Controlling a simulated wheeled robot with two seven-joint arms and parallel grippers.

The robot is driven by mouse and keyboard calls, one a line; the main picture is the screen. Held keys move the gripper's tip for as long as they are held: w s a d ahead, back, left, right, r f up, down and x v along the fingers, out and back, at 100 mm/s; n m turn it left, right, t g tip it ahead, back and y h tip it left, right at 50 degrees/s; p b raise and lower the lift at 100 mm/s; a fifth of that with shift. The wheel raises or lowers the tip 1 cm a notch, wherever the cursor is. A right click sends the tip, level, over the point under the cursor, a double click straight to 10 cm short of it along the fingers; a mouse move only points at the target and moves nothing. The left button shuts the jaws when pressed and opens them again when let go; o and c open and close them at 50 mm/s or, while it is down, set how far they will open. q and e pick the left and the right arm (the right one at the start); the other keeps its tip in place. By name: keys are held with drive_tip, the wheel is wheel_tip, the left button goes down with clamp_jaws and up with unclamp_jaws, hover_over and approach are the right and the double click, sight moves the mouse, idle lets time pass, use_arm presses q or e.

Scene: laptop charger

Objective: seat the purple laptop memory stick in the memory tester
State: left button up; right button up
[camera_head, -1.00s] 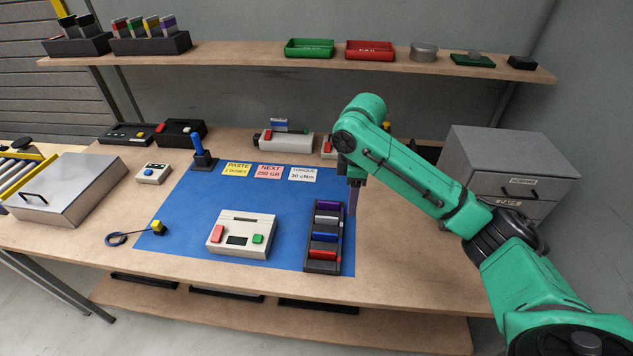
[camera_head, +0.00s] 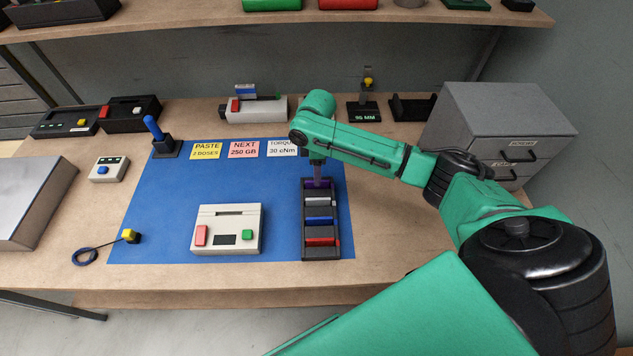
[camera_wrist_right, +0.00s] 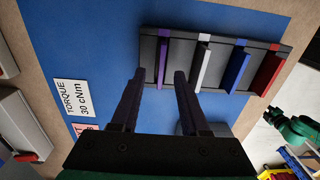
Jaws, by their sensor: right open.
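The purple memory stick (camera_wrist_right: 163,60) stands in the first slot of a dark rack (camera_head: 335,252), and it is mostly hidden by my gripper in the head view. My right gripper (camera_head: 319,184) is above that end of the rack. In the right wrist view its open fingers (camera_wrist_right: 161,78) point at the purple stick, one to each side; I cannot tell whether they touch it. The memory tester (camera_head: 212,222), a beige box with an upper slot, a red and a green button and a dark screen, sits left of the rack. My left gripper is out of view.
White, blue and red sticks (camera_head: 320,221) share the rack. A blue mat (camera_head: 160,215) lies underneath, clear around the tester. Cards (camera_head: 243,149) and a blue-handled tool (camera_head: 153,128) are behind. A grey drawer cabinet (camera_head: 490,125) stands at the back right.

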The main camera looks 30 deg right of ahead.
drive_tip(key=shift+s+f, duration=0.2)
drive_tip(key=shift+f, duration=1.05)
clamp_jaws()
